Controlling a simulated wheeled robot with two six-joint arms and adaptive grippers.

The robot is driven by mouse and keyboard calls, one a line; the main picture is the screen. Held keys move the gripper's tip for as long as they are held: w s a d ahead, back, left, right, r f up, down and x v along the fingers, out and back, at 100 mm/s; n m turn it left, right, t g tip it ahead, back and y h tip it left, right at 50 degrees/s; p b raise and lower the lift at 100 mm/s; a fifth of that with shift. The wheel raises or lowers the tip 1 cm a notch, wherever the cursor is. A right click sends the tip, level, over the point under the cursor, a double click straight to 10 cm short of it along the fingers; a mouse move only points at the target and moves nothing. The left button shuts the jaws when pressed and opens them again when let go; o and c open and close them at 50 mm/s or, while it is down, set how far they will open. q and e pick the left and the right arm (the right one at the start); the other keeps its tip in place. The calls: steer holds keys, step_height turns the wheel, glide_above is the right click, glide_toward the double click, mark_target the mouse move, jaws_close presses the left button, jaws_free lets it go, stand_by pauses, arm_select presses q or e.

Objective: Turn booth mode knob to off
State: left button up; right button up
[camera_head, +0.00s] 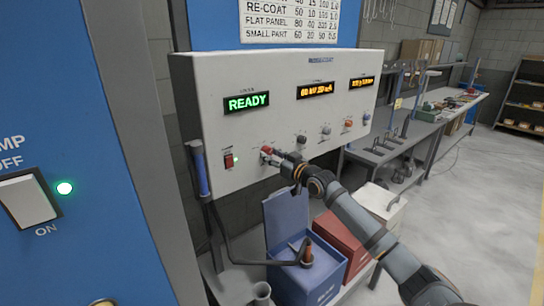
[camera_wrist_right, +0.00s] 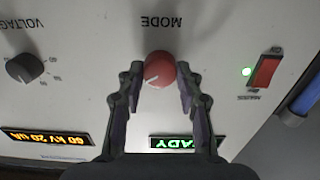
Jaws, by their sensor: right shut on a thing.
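The red mode knob (camera_wrist_right: 159,68) sits below the upside-down word MODE in the right wrist view, with a white pointer line toward its lower left. My right gripper (camera_wrist_right: 158,80) has a finger on each side of the knob and is shut on it. In the head view, my right gripper (camera_head: 280,160) reaches the lower front of the white control panel (camera_head: 225,150) and covers most of the knob. The knob's position labels are hidden or too small to read. My left gripper is not in view.
A red main switch (camera_head: 228,160) with a green light is left of the knob. A dark voltage knob (camera_wrist_right: 25,67) and other small knobs are to its right on the panel. The READY display (camera_head: 247,102) is above. Blue (camera_head: 310,270) and red bins stand below.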

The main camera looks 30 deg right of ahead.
steer(key=shift+n+b, duration=3.55)
steer(key=shift+n, duration=2.25)
steer(key=shift+r, duration=0.1)
steer(key=o, duration=1.2)
steer(key=shift+w+d, duration=0.1)
steer(key=shift+w, duration=0.1)
steer(key=shift+s, duration=0.1)
